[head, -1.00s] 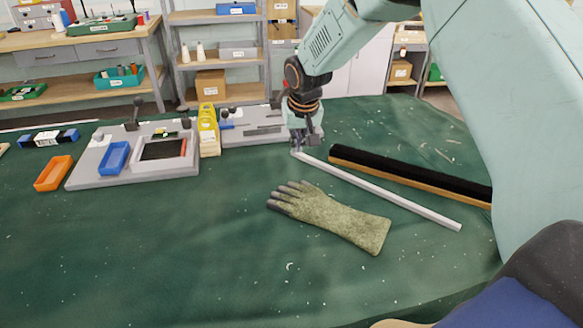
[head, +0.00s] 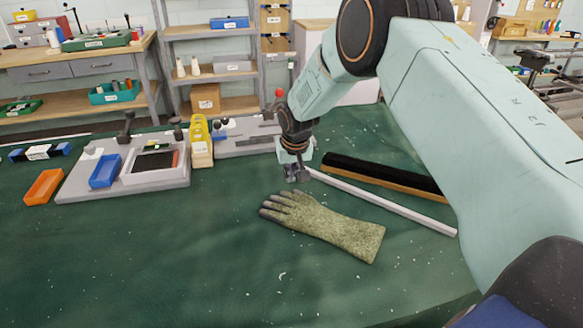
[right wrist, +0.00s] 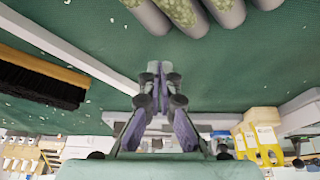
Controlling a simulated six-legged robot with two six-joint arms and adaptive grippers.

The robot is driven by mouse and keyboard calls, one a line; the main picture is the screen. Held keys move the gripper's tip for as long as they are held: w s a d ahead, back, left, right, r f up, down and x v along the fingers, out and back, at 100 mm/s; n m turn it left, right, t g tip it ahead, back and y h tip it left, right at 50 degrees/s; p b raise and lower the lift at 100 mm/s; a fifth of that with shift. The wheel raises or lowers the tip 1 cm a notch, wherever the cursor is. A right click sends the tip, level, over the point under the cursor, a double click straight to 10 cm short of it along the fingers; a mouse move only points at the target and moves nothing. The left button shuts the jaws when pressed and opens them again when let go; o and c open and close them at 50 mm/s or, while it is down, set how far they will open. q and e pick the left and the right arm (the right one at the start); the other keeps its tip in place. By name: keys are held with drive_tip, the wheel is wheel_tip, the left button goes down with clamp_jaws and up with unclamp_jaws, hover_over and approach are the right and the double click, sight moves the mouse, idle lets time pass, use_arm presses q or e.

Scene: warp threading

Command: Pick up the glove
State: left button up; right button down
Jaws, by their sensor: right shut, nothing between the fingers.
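The glove (head: 328,228) lies flat on the green table, olive and speckled, with dark grey fingertips pointing left and its cuff toward the lower right. My right gripper (head: 297,178) is just behind the glove's fingers in the head view, pointing down, shut and empty. In the right wrist view the gripper's fingertips (right wrist: 154,70) are together, and the glove's fingers (right wrist: 190,14) show at the top edge, apart from the gripper. My left gripper is not in view.
A pale bar (head: 390,205) lies right of my right gripper, with a black-bristled brush (head: 385,176) behind it. A grey board (head: 75,185) with a blue tray (head: 104,171) and an orange tray (head: 43,187) stand left. Yellow holders (head: 201,143) stand behind. The front table is clear.

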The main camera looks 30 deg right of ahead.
drive_tip(key=shift+s+a, duration=0.25)
drive_tip(key=shift+s, duration=0.05)
drive_tip(key=shift+s+d+f, duration=0.15)
drive_tip(key=shift+s, duration=0.25)
drive_tip(key=shift+s+d+f, duration=0.1)
drive_tip(key=shift+s+f, duration=0.05)
drive_tip(key=shift+s, duration=0.25)
drive_tip(key=shift+s+a+r, duration=0.2)
drive_tip(key=shift+s, duration=0.15)
drive_tip(key=shift+a, duration=0.2)
drive_tip(key=shift+w+d+f, duration=0.15)
drive_tip(key=shift+d, duration=0.05)
